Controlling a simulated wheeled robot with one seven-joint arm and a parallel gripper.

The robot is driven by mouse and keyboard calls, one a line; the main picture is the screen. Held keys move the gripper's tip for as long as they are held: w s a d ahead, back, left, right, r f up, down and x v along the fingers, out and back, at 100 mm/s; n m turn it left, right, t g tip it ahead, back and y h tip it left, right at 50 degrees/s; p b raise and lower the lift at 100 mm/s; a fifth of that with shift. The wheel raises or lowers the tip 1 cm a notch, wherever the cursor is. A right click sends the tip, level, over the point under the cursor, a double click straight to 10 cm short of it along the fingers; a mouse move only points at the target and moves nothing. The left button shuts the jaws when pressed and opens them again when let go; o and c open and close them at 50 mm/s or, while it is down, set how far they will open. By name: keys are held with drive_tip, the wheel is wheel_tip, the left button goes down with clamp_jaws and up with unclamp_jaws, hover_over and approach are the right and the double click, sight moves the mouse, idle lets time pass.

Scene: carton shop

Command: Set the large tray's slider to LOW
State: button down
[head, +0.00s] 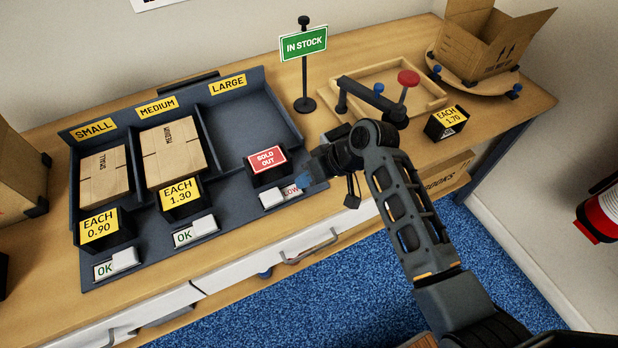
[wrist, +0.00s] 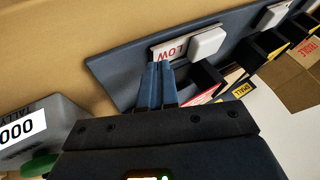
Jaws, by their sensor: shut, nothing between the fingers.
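The large tray (head: 245,122) is the right-hand bay of the dark rack and is empty, with a red SOLD OUT card (head: 267,160) at its front. Its slider has a white cap (head: 272,198) at the left end of its slot, and the red word LOW (head: 292,191) shows to the right of the cap. The wrist view also shows the cap (wrist: 208,43) and the word LOW (wrist: 172,50) uncovered. My gripper (head: 304,180) is shut and empty, its blue fingertips (wrist: 158,68) at the LOW end of the slot, apart from the cap. Whether they touch the rack is unclear.
The small tray's slider (head: 118,262) and the medium tray's slider (head: 195,230) show OK. Cartons lie in those two trays. A grey tally device (wrist: 30,130) stands near my gripper. An IN STOCK sign (head: 304,45) and a wooden jig (head: 435,95) stand behind.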

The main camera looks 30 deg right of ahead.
drive_tip(key=v, duration=1)
idle(0.3)
drive_tip(key=s+f+m+t+h, duration=0.1)
drive_tip(key=s+f+t+h, duration=0.15)
drive_tip(key=s, duration=0.75)
drive_tip(key=s+f+m+t+h, duration=0.2)
drive_tip(key=s+f, duration=0.1)
drive_tip(key=s, duration=0.6)
drive_tip(key=s+a+r+n+t+h, duration=0.1)
drive_tip(key=s+r+t, duration=0.5)
drive_tip(key=s+r, duration=1)
drive_tip(key=shift+a+r+n, duration=0.3)
drive_tip(key=shift+a+r, duration=0.15)
drive_tip(key=shift+r, duration=0.3)
